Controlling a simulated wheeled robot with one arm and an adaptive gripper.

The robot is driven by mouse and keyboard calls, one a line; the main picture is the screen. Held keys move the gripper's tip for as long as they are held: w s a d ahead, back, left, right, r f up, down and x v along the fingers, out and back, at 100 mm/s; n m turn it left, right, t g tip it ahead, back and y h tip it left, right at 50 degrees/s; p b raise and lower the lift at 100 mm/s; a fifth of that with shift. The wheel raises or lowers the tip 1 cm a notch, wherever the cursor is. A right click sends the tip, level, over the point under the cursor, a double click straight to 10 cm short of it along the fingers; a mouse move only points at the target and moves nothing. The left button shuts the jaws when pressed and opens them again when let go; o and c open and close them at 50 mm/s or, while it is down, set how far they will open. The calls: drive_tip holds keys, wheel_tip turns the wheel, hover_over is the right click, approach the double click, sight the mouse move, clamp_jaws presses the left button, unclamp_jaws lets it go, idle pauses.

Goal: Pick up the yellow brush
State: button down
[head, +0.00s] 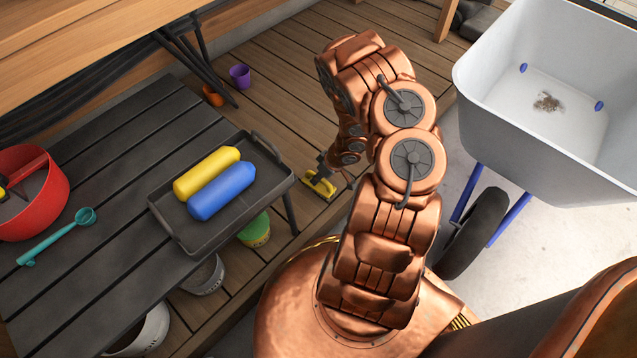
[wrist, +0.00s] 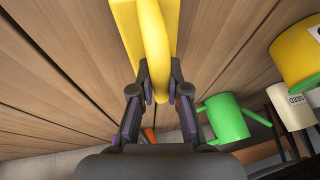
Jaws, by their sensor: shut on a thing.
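The yellow brush (head: 319,187) shows in the head view low over the wooden deck, between the dark table and the wheelbarrow. In the wrist view the brush (wrist: 132,22) fills the top centre, with its curved yellow handle running down between the fingers. My gripper (wrist: 159,92) is shut on this handle, one finger on each side. In the head view my gripper (head: 324,170) is small and partly hidden by my arm. I cannot tell whether the brush touches the deck.
A dark slatted table (head: 110,285) holds a grey tray (head: 185,238) with yellow and blue cylinders, a red bucket (head: 48,208) and a teal scoop (head: 52,240). A wheelbarrow (head: 490,118) stands at right. A green watering can (wrist: 225,118) shows in the wrist view.

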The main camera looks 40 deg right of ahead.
drive_tip(key=shift+r, duration=0.1)
wheel_tip(320, 180, up, 10)
drive_tip(key=p, duration=0.3)
drive_tip(key=shift+p, duration=0.4)
drive_tip(key=c, duration=1.7)
unclamp_jaws()
clamp_jaws()
